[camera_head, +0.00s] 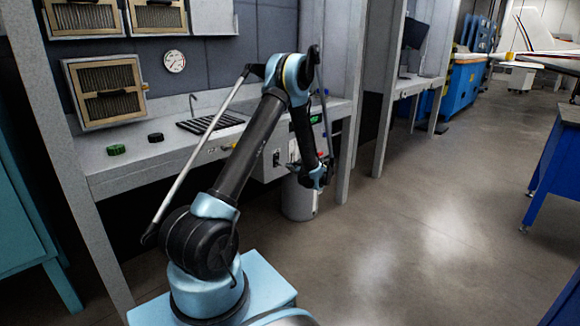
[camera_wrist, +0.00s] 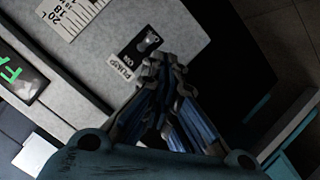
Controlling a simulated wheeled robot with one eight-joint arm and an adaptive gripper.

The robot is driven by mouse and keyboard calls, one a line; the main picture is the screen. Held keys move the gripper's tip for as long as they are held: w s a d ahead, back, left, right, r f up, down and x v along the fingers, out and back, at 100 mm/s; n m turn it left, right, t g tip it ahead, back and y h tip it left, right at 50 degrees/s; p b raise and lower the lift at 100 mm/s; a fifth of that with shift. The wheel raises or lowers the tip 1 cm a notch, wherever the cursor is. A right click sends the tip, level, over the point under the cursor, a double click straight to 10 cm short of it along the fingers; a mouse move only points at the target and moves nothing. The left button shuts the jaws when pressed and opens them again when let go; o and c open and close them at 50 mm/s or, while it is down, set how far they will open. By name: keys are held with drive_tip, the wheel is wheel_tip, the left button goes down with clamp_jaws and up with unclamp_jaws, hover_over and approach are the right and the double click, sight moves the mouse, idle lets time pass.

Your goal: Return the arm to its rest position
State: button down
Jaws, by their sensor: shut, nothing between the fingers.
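My arm (camera_head: 250,150) is raised from its base and bends over at the elbow, with the forearm hanging down in front of the workbench. My gripper (camera_head: 315,207) points downward at the end of it, in front of the grey panel. In the wrist view my gripper (camera_wrist: 165,65) has its fingers together and nothing between them. The fingertips appear beside a switch (camera_wrist: 148,42) labelled PUMP and ON. I cannot tell whether they touch the panel.
The workbench (camera_head: 130,175) has a grey control box (camera_head: 276,160) at its right end. A grey bin (camera_head: 297,200) stands below. In the wrist view a green lit display (camera_wrist: 18,75) and a scale (camera_wrist: 72,14) show. Open floor (camera_head: 430,230) lies to the right, before a blue table (camera_head: 555,150).

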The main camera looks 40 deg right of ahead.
drive_tip(key=shift+s+f, duration=0.15)
drive_tip(key=shift+s, duration=0.5)
